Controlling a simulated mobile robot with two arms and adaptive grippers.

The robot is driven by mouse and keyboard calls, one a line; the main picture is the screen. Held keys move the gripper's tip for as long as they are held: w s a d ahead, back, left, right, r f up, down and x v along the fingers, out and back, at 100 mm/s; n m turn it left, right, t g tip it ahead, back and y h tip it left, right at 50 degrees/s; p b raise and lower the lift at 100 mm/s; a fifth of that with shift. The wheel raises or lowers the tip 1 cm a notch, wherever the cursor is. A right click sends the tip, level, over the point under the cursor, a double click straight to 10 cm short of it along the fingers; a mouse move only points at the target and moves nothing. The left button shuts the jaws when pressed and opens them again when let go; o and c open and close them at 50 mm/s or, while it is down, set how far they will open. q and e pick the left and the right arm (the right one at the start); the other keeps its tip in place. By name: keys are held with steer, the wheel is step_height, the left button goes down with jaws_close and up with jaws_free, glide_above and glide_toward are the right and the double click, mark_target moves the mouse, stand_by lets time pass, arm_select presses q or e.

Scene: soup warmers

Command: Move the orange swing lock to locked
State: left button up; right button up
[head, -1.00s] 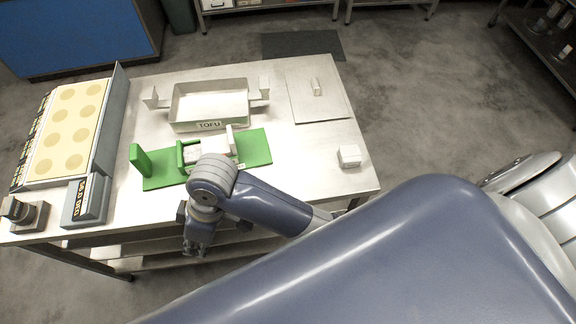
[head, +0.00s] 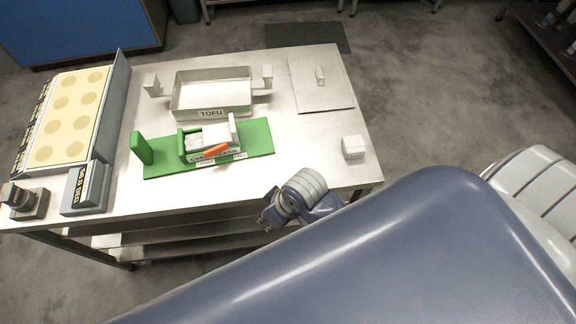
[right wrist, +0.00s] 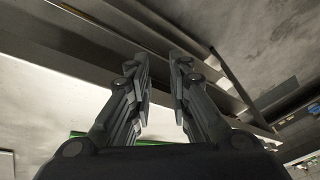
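The orange swing lock (head: 215,151) is a short bar at the front of a white and green slicer carriage on the green board (head: 255,141). It lies slanted, its right end higher in the picture. Small white labels sit beside and below it, too small to read surely. My right gripper (head: 268,217) is by the table's front edge, to the right of and nearer than the lock, apart from it. In the right wrist view its two fingers (right wrist: 160,75) stand apart with nothing between them. My left gripper is not in view.
The TOFU tray (head: 212,113) stands behind the green board. A white block (head: 353,148) and a flat plate (head: 325,98) are at the right. A dark grey block (head: 87,188) and a yellow panel with circles (head: 68,115) are at the left. The table front right is clear.

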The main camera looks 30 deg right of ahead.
steer(key=s+d+f+m+h, duration=0.1)
steer(key=d+f, duration=0.3)
steer(key=f, duration=0.1)
steer(key=shift+d+b, duration=0.2)
steer(key=shift+b, duration=0.15)
